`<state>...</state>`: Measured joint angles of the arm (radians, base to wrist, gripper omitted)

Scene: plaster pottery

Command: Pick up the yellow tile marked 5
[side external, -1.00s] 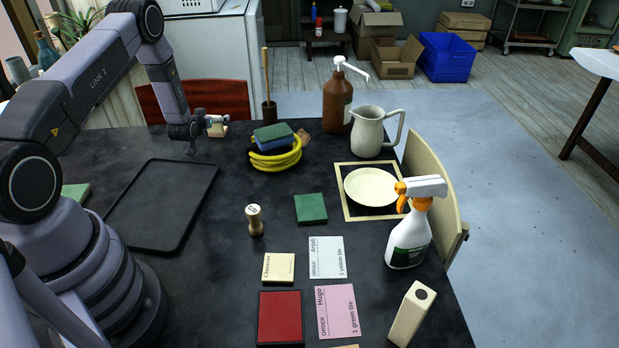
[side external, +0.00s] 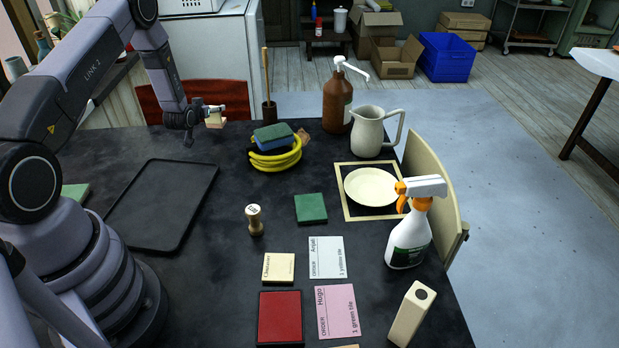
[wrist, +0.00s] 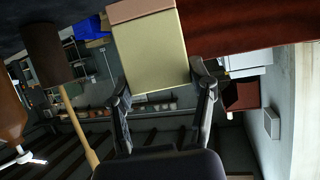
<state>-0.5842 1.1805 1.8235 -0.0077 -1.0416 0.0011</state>
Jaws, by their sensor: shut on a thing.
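My gripper (wrist: 160,82) is shut on a pale yellow tile (wrist: 152,52), with a finger on each side of it. The tile's broad face fills the middle top of the wrist view, and its far end is pinkish brown. No number 5 can be made out on it. In the side external view my gripper (side external: 203,116) is at the far left of the dark table, above its back edge, and the tile (side external: 215,117) shows small and pale at its tip, clear of the tabletop.
A black tray (side external: 165,200) lies in front of my gripper. A green tile (side external: 311,208) lies mid-table. A red chair (side external: 160,102) is behind.

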